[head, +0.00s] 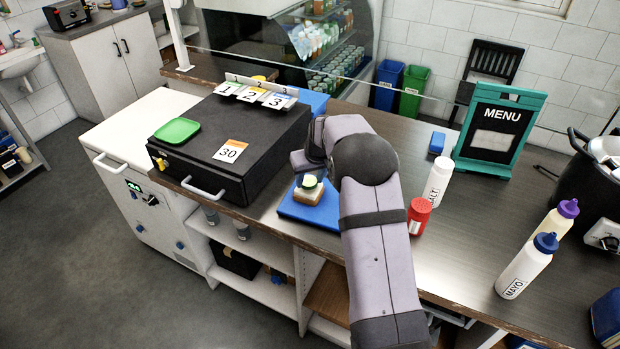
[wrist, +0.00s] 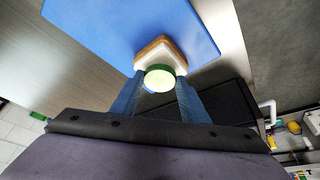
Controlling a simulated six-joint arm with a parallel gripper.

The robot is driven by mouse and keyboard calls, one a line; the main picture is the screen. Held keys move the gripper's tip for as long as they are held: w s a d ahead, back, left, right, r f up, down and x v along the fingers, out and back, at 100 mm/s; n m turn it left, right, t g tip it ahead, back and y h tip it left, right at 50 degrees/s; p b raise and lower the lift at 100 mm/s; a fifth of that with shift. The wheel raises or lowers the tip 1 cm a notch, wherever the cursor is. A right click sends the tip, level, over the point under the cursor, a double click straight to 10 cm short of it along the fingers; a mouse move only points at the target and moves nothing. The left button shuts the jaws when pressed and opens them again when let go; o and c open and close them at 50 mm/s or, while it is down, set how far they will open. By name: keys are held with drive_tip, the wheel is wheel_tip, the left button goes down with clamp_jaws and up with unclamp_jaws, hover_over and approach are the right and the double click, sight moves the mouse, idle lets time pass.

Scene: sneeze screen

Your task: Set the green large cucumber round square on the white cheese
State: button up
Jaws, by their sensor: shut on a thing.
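The green cucumber round (wrist: 159,78) has a pale face and a green rim. My gripper (wrist: 160,88) is shut on it, with a blue finger on each side. In the wrist view the round overlaps the white cheese (wrist: 146,61), which lies on a square bread slice (wrist: 152,43). In the head view the cucumber round (head: 309,182) shows at the top of the small bread stack (head: 308,195), below my gripper. The stack sits on a blue board (head: 290,211). I cannot tell whether the round touches the cheese. My arm hides part of the board.
A black box (head: 200,160) with a green plate (head: 177,131) stands left of the board. A red shaker (head: 419,214), a white salt bottle (head: 437,182) and a menu sign (head: 497,130) stand to the right. Bare counter (head: 480,230) lies between them and the mayo bottle (head: 525,268).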

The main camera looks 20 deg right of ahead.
drive_tip(key=shift+f+b, duration=0.4)
drive_tip(key=shift+f, duration=0.2)
drive_tip(key=o, duration=1.1)
drive_tip(key=shift+r, duration=0.2)
drive_tip(key=b+v, duration=0.3)
drive_tip(key=v, duration=0.4)
drive_tip(key=shift+s, duration=0.1)
drive_tip(key=s+a+f+g, duration=0.1)
drive_tip(key=s+a+f, duration=0.1)
drive_tip(key=s, duration=0.9)
drive_tip(key=s+a+f+g, duration=0.2)
drive_tip(key=s+a, duration=0.2)
drive_tip(key=s, duration=0.8)
drive_tip(key=s+a+f+g, duration=0.1)
drive_tip(key=s+a+f, duration=0.1)
drive_tip(key=s, duration=1)
drive_tip(key=shift+a+f, duration=0.4)
drive_tip(key=shift+f, duration=0.15)
